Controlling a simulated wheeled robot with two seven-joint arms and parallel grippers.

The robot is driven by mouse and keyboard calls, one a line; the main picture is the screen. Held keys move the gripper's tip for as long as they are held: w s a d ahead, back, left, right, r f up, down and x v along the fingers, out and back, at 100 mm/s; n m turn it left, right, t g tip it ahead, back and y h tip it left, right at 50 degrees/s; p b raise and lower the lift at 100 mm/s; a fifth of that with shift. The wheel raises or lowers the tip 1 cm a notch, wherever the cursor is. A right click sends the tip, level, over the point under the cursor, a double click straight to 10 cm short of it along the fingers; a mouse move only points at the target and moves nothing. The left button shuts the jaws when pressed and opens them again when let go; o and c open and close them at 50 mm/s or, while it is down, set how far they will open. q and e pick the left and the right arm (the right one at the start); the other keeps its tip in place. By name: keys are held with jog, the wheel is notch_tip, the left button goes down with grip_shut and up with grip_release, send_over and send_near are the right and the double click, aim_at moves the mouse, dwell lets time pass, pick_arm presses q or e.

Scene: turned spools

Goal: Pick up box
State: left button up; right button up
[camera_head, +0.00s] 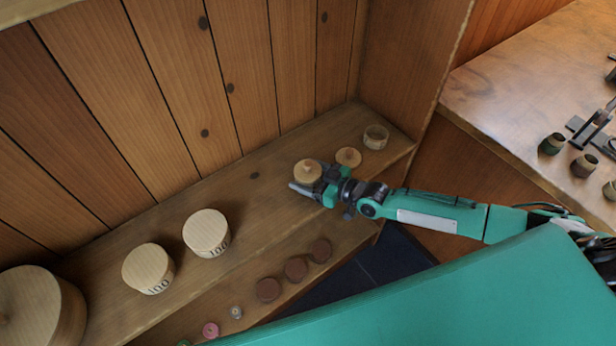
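A small round wooden box (308,170) with a knobbed lid is on or just above the upper shelf, toward its right end. My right gripper (312,182) reaches in from the right and is right at this box. One dark finger shows along the box's near side. The other finger is mostly hidden, so I cannot tell whether the gripper is closed on the box or only around it. Two larger round wooden boxes marked 100, one at the left (148,268) and one to its right (207,232), stand on the same shelf. My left gripper is not in view.
Beyond the gripper are a small knobbed wooden piece (348,157) and a small open cup (376,137). A big round box (38,306) stands at lower left. Dark round pieces (295,268) lie on the lower step. A plank wall (165,90) closes the back.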

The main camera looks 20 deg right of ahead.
jog(key=c, duration=0.9)
jog(key=shift+r, duration=0.1)
notch_tip(320, 180, up, 20)
